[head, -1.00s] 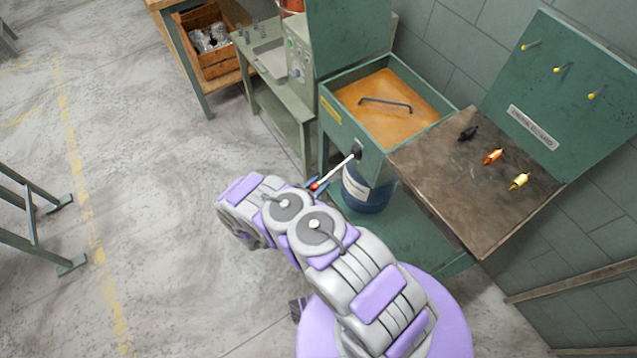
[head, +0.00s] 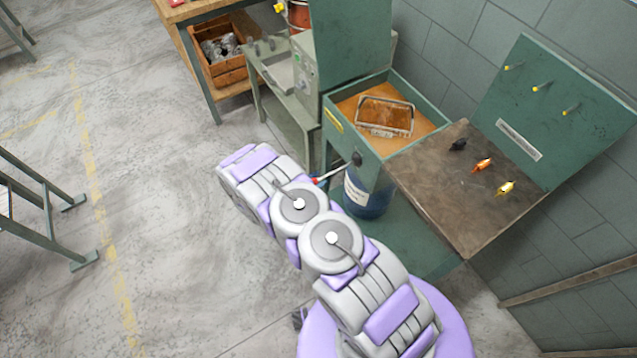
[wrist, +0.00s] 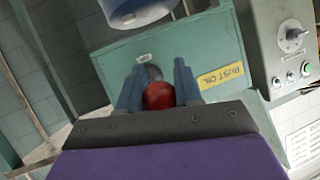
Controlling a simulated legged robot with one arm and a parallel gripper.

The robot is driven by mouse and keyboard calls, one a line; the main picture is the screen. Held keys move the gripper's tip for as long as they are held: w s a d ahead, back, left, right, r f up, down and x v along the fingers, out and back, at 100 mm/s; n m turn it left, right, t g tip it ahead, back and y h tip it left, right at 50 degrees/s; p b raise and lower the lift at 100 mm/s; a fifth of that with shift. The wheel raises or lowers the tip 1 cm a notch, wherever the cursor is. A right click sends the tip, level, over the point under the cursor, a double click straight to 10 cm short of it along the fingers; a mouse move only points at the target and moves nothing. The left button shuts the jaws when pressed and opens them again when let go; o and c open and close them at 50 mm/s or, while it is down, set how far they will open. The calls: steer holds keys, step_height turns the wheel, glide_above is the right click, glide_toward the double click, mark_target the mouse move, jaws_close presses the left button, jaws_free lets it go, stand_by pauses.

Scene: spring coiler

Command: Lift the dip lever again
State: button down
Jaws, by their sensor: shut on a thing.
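The dip lever (head: 334,173) is a pale rod with a red knob, on the front of the green rust oil tank (head: 335,137). In the wrist view my gripper (wrist: 159,88) is shut on the lever's red knob (wrist: 158,96), one finger on each side. In the head view my arm hides most of the gripper. A wire basket (head: 384,116) shows at the surface of the orange-brown oil (head: 350,106) in the tank. The tank's yellow label (wrist: 219,75) shows in the wrist view.
A brown worktop (head: 430,190) with black, orange and yellow pieces adjoins the tank's right. A blue drum (head: 366,196) stands under the tank. A control panel (wrist: 296,50) is beside the tank. Open floor (head: 150,190) lies to the left.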

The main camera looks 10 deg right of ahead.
step_height(320, 180, up, 7)
steer(key=d+g+y+p, duration=0.1)
steer(key=y+p, duration=0.2)
steer(key=y, duration=0.1)
steer(key=shift+w+m+g, duration=0.3)
steer(key=shift+m, duration=0.1)
steer(key=shift+r, duration=0.1)
steer(key=c, duration=0.8)
jaws_free()
steer(key=shift+d, duration=0.2)
steer(key=shift+a, duration=0.1)
steer(key=p+v, duration=0.1)
steer(key=v, duration=1)
steer(key=p+v, duration=0.1)
steer(key=v, duration=0.5)
steer(key=shift+d+r+p, duration=0.2)
steer(key=shift+r+p, duration=0.1)
steer(key=shift+y, duration=0.3)
